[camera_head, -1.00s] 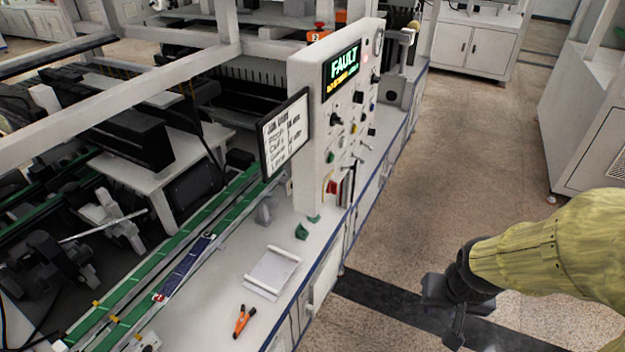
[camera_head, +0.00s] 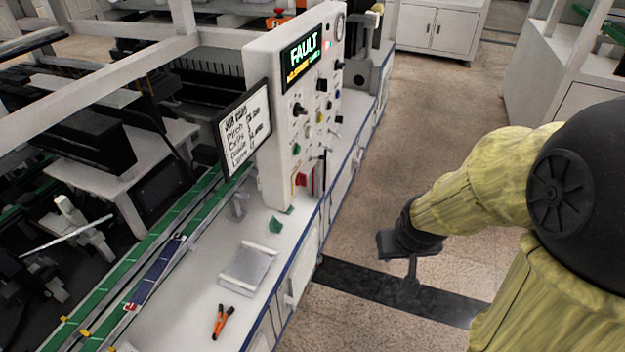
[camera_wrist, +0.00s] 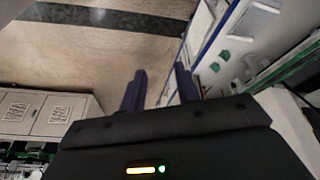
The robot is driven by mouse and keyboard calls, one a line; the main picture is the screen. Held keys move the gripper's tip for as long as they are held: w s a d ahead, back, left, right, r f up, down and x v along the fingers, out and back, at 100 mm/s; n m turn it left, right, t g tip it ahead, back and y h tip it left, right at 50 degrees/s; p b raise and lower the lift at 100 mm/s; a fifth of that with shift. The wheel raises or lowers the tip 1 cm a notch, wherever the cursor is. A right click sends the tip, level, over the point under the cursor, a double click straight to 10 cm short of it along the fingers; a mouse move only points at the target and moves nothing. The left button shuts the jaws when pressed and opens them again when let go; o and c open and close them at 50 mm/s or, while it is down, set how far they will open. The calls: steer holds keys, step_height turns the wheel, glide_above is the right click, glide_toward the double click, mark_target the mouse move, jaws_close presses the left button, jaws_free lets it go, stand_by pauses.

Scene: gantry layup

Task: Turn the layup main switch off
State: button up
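A white upright control panel (camera_head: 292,125) stands on the long bench, with a lit display reading FAULT (camera_head: 304,56). Its face carries several knobs, buttons and toggles. A red switch (camera_head: 300,179) sits low on the panel; its position and label are too small to read, and I cannot tell for sure whether it is the main switch. A black knob (camera_head: 299,108) sits higher up. My gripper (camera_head: 411,283) is over the aisle floor, right of the panel and apart from it. In the wrist view its two fingers (camera_wrist: 160,88) are spread with nothing between them.
A job card screen (camera_head: 243,128) juts out left of the panel. Orange-handled pliers (camera_head: 222,321) and a clear tray (camera_head: 248,264) lie on the bench top. The bench's blue-trimmed edge (camera_head: 292,270) borders the aisle. The aisle floor (camera_head: 400,170) is clear.

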mark_target(302, 180)
steer(key=w+a+n+t+y+b, duration=0.15)
steer(key=w+n+t+y, duration=0.6)
steer(key=w, duration=1.45)
steer(key=s+n+g+y, duration=0.1)
steer(key=n+y, duration=0.1)
steer(key=y, duration=0.1)
steer(key=s+n+g+y, duration=0.1)
steer(key=s+g+y, duration=0.1)
steer(key=y, duration=0.1)
steer(key=s+n+g+y+b, duration=0.1)
steer(key=s+n+g+y, duration=0.1)
steer(key=y, duration=0.2)
steer(key=shift+s+a+f+n+g, duration=0.1)
steer(key=shift+a+f+n+g, duration=0.15)
steer(key=shift+n, duration=0.1)
steer(key=p+x, duration=0.3)
steer(key=x, duration=1.4)
steer(key=shift+a, duration=0.2)
steer(key=shift+f, duration=0.15)
steer(key=shift+c, duration=0.2)
jaws_close()
